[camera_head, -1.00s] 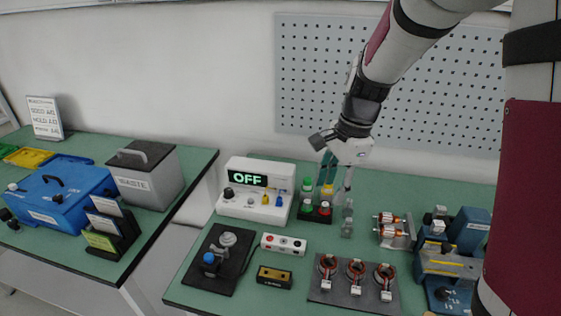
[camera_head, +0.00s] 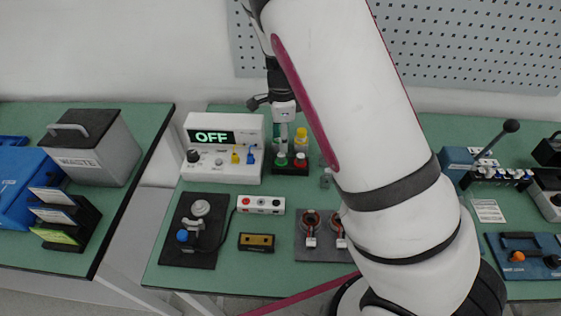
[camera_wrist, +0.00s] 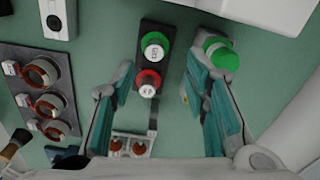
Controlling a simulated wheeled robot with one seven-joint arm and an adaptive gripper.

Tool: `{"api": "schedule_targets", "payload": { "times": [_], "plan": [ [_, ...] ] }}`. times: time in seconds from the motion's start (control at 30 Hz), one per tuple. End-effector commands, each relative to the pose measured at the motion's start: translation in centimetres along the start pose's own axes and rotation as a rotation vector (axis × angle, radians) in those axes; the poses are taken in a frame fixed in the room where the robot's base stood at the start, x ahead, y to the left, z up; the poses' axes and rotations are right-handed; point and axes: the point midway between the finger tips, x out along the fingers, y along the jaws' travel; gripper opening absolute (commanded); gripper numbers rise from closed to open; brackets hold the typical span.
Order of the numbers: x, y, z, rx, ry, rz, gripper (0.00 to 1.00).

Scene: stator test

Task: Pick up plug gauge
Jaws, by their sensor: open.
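A black block (camera_wrist: 142,38) holds a green piece (camera_wrist: 155,46) and a red piece (camera_wrist: 148,83), each with a labelled pale top. These look like the plug gauge ends, but the lettering is too small to read. In the head view the green piece (camera_head: 282,160) is left of the red piece (camera_head: 300,159). My gripper (camera_wrist: 160,70) is open and empty, pointing down above the block. In the wrist view its teal fingers stand on either side of the block, apart from both pieces. Its fingertips partly hide the block's rear in the head view.
A taller green-topped part (camera_wrist: 222,58) is close to my right finger in the wrist view. A yellow-topped part (camera_head: 301,135) stands behind the red piece. The white meter reading OFF (camera_head: 223,148) is just left. Stators on a dark plate (camera_head: 311,235) lie in front, partly behind my arm.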

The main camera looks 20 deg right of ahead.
Motion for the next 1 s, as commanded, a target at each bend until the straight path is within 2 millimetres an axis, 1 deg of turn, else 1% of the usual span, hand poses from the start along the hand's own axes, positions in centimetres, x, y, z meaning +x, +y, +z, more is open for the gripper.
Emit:
{"api": "schedule_targets", "payload": {
  "times": [0.03,0.23,0.4,0.53,0.63,0.83,0.87,0.9,0.97,1.0],
  "plan": [
    [0.5,0.0,0.0,0.000,0.001,0.001,0.42],
    [1.8,0.3,0.1,0.000,0.001,0.003,0.42],
    [4.2,0.8,0.3,0.001,0.002,0.004,0.42],
    [5.7,0.6,0.3,0.000,0.000,0.001,0.42],
    [6.0,0.6,0.3,-0.001,0.000,0.000,0.42],
    [6.0,0.5,0.4,-0.001,0.000,-0.001,0.42],
    [6.0,0.5,0.4,-0.001,0.000,-0.001,0.35],
    [6.0,0.5,0.4,-0.001,0.000,-0.001,0.26],
    [6.0,0.6,0.4,-0.001,0.000,-0.001,0.13],
    [6.0,0.6,0.4,-0.001,0.000,-0.001,0.04]
  ]
}}
